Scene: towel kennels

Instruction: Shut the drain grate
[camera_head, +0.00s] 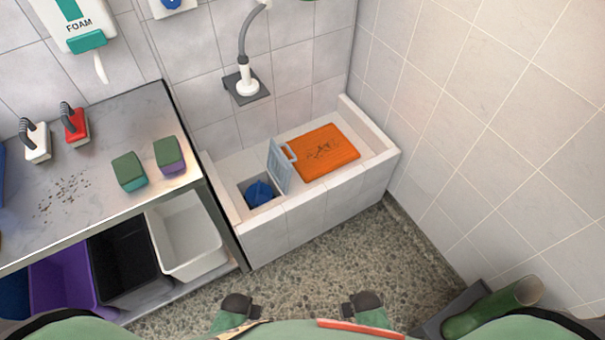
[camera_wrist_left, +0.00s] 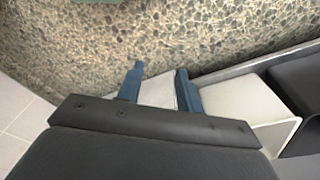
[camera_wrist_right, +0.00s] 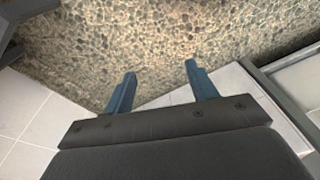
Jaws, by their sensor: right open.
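The drain grate (camera_head: 280,167) is a light blue-grey panel with a pale handle at its top edge. It stands up, tilted open, in the tiled wash trough (camera_head: 304,216). Left of it is the square drain opening, with a dark blue round object (camera_head: 259,193) in it. My left gripper (camera_wrist_left: 159,86) is open over the speckled floor, with pale tile showing between its fingers. My right gripper (camera_wrist_right: 161,88) is open and empty over the same floor. Both are apart from the grate. I cannot make out their fingers in the head view.
An orange mat (camera_head: 324,152) lies in the trough right of the grate. A shower head (camera_head: 246,82) hangs above it. The metal bench (camera_head: 85,168) at left carries brushes and sponges (camera_head: 129,171), with bins (camera_head: 186,236) below. A green boot (camera_head: 490,308) lies at lower right.

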